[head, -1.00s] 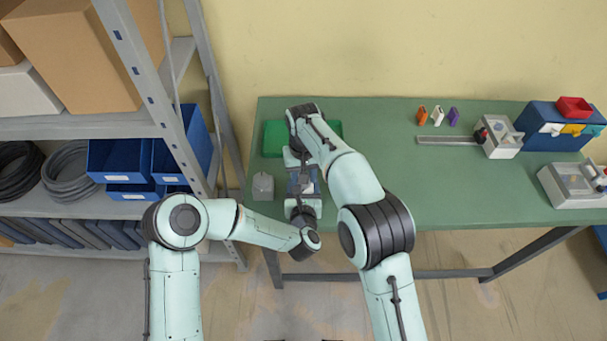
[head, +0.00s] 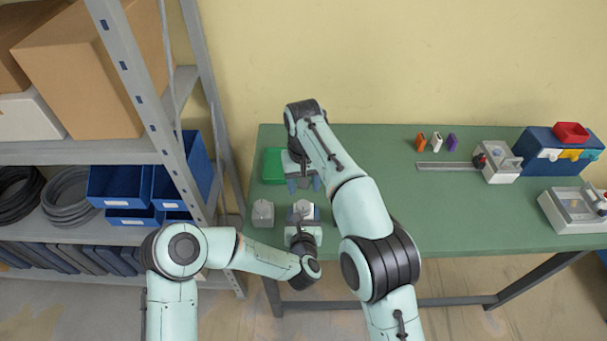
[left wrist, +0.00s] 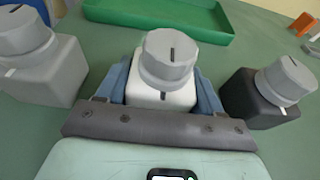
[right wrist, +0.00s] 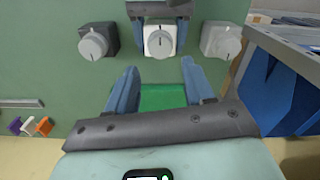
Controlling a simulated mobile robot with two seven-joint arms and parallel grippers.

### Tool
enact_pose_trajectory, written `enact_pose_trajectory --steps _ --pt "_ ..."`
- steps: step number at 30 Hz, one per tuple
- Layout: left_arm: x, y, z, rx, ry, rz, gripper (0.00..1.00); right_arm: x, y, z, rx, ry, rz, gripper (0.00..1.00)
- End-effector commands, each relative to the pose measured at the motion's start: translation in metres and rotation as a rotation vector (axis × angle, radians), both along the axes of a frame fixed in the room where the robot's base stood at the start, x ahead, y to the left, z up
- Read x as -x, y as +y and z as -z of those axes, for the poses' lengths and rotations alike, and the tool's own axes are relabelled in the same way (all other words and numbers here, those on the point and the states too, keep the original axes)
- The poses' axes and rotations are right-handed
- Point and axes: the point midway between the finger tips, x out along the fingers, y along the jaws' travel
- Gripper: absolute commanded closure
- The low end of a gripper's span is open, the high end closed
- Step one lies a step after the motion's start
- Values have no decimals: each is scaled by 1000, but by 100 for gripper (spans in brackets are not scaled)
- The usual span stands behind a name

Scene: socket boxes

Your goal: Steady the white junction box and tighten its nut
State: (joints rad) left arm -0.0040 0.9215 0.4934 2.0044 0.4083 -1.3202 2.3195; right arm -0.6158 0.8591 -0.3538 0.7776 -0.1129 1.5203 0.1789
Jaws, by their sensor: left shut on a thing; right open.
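The white junction box (head: 308,208) stands on the green table, with a round grey nut (left wrist: 169,57) on top. The nut has a dark line across its top, and the box has a dark mark on its upper face (left wrist: 163,97). My left gripper (left wrist: 162,88) is shut on the white box, one blue finger on each side. My right gripper (head: 303,184) is open and empty, behind and apart from the box. In the right wrist view its fingers (right wrist: 160,82) are spread over the green tray, and the white box (right wrist: 160,38) shows beyond them.
A grey box (head: 263,214) and a black box (left wrist: 262,97), each with a grey nut, flank the white one; my right arm hides the black one in the head view. A green tray (head: 272,166) lies behind. Shelving (head: 190,140) stands left. Other fixtures (head: 496,160) are at the right.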

Motion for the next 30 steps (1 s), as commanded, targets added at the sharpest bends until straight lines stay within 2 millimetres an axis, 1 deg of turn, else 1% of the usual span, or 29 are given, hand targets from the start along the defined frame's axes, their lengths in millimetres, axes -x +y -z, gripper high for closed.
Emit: enact_pose_trajectory --steps 1,3,9,13,20,21,23,24,30 --pt "0 0 0 0 0 0 71 -1 0 -10 -1 -3 0 48" --pt "0 0 0 0 0 0 71 -1 0 -20 1 -2 0 48" --pt "0 0 0 0 -1 0 71 0 0 -36 1 1 1 48" --pt "0 0 0 0 -1 0 71 0 0 -39 1 1 0 48" --pt "0 0 0 0 -1 0 71 0 0 -39 1 2 0 48" --pt "0 0 0 0 -1 0 27 0 0 -39 1 2 0 48" --pt "0 0 0 0 -1 0 8 0 0 -39 1 2 0 48" --pt "0 0 0 0 -1 0 4 0 0 -39 1 2 0 48" --pt "0 0 0 0 -1 0 4 0 0 -39 1 2 0 48"
